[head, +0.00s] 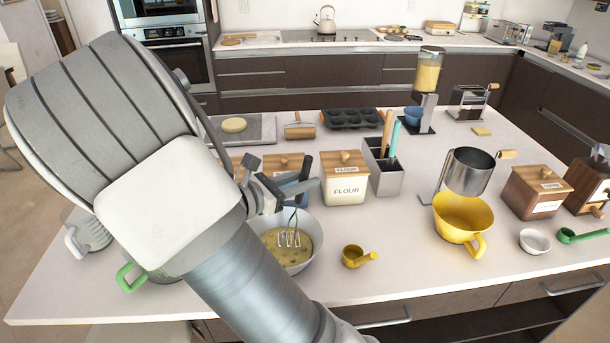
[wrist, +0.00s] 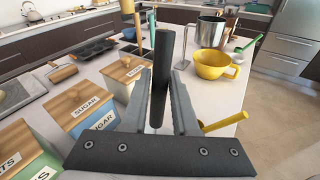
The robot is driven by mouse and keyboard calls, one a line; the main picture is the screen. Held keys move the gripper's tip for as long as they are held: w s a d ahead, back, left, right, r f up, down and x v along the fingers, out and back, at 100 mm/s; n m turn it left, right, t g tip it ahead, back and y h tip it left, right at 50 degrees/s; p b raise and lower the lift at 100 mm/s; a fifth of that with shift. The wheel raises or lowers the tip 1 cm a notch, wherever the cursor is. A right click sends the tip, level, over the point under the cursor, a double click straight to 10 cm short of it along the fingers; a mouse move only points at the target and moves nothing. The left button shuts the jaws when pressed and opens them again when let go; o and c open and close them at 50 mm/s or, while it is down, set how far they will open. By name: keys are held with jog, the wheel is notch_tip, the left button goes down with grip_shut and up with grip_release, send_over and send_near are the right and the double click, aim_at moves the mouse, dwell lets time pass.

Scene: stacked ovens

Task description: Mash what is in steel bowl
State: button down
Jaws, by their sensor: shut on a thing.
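The steel bowl (head: 314,262) stands near the front edge of the counter, partly hidden by my arm. It holds a yellowish mash (head: 272,250) with darker bits. My gripper (head: 285,193) is above the bowl, shut on the dark handle of a masher. The masher's wire head (head: 289,238) points down into the bowl at the mash; I cannot tell how deep it reaches. In the wrist view, the dark masher handle (wrist: 162,75) stands upright between the fingers of my gripper (wrist: 160,105). The bowl is hidden in that view.
Behind the bowl stand a flour canister (head: 346,188) and a utensil holder (head: 383,172). A yellow measuring cup (head: 353,257) lies just right of the bowl. Farther right are a yellow bowl (head: 461,222) and a white bowl (head: 534,241). A sugar canister (wrist: 92,115) is close to my gripper.

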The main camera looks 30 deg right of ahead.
aim_at(298, 200)
jog(key=shift+w+a+f+b, duration=0.1)
jog(key=shift+a+f+b, duration=0.1)
jog(key=shift+f+b, duration=0.55)
jog(key=shift+w+a+f+b, duration=0.15)
jog(key=shift+f+b, duration=0.1)
jog(key=shift+f, duration=0.95)
jog(key=shift+s+a+f+b, duration=0.1)
jog(key=shift+a+f+b, duration=0.1)
jog(key=shift+f+b, duration=0.55)
jog(key=shift+f+p, duration=0.15)
jog(key=shift+p, duration=0.15)
